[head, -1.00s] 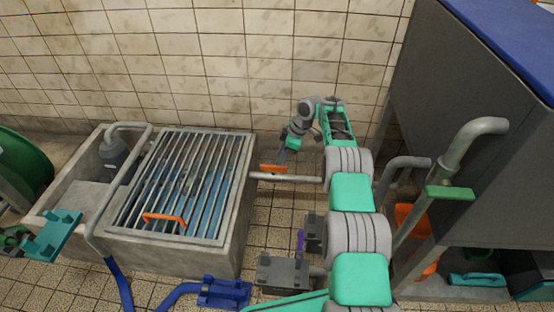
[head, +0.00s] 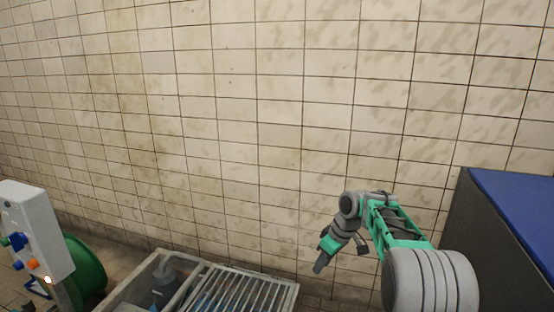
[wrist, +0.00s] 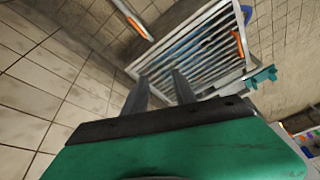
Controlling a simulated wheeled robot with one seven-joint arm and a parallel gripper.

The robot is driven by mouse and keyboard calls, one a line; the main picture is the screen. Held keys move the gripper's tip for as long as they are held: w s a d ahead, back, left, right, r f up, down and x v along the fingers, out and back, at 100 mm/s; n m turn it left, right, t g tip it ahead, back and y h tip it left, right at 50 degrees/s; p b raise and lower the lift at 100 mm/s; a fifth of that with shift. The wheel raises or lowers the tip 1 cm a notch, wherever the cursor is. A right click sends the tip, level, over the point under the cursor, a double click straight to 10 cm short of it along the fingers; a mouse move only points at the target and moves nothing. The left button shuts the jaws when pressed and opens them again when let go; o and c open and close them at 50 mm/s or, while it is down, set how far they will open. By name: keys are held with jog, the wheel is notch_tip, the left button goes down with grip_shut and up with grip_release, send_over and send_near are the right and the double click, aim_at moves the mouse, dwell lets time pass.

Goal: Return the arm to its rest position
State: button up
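My gripper (head: 319,266) hangs at the end of my green and grey arm in the head view, in front of the tiled wall, pointing down and to the left. In the wrist view my gripper (wrist: 160,82) has its two dark fingers apart with nothing between them. Beyond the fingertips lies the barred grate (wrist: 205,50) over the concrete basin, apart from the gripper. The grate also shows at the bottom of the head view (head: 240,290), cut by the picture edge.
A blue-topped grey cabinet (head: 500,225) stands right of my arm. A white control box (head: 35,230) and a green reel (head: 86,268) are at the far left. A pipe with an orange end (wrist: 134,20) shows in the wrist view.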

jog(key=s+a+r+m+h+p, duration=0.1)
jog(key=s+r+m+p, duration=0.2)
jog(key=s+r+p, duration=0.5)
jog(key=s+a+r+m+h+p, duration=0.15)
jog(key=s+r+p, duration=0.35)
jog(key=s+r, duration=0.7)
jog(key=s+d+r+m+p, duration=0.1)
jog(key=s+r+m+p, duration=0.1)
jog(key=s, duration=0.4)
jog(key=s+d+r+m+t+p, duration=0.1)
jog(key=s+d+r+m+p, duration=0.1)
jog(key=s+r+p, duration=0.2)
jog(key=shift+s+r+m+h+p, duration=0.3)
jog(key=shift+s+p, duration=0.3)
jog(key=shift+s, duration=0.5)
dwell(3.9)
